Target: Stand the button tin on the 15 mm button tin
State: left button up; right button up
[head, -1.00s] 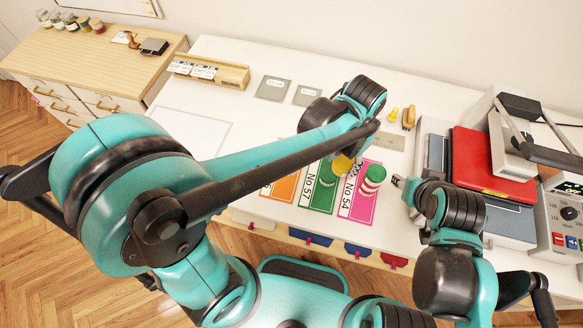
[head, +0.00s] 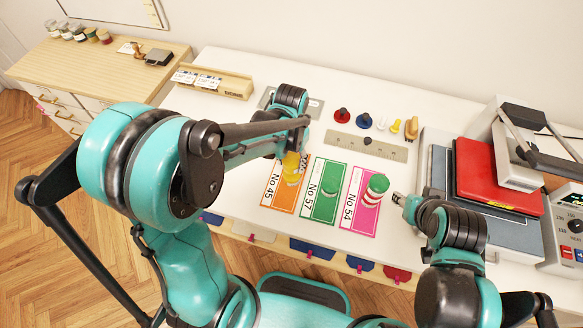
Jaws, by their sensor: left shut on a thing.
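My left gripper (head: 302,150) is shut on a yellow tin (head: 291,166), above the orange No 45 card (head: 275,192). Whether the tin touches what is under it is hard to tell. A stack with a green top and red and white bands (head: 376,187) is on the pink No 54 card (head: 358,212). Size labels are too small to read, so I cannot tell which is the 15 mm button tin. My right gripper (head: 398,199) is right of the pink card; its jaw opening is unclear.
A metal ruler plate (head: 366,145) lies behind the cards, with red and blue knobbed pieces (head: 342,115) and small yellow pieces (head: 397,126) beyond. A press with a red pad (head: 495,175) stands at the right. A wooden rack (head: 213,82) is at the back left. The white table's left part is clear.

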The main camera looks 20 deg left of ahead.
aim_at(291, 168)
pick_arm(q)
notch_tip(291, 168, down, 4)
jog(key=shift+r+b, duration=0.2)
jog(key=shift+b, duration=0.3)
jog(key=shift+f, duration=0.1)
jog(key=o, duration=1.2)
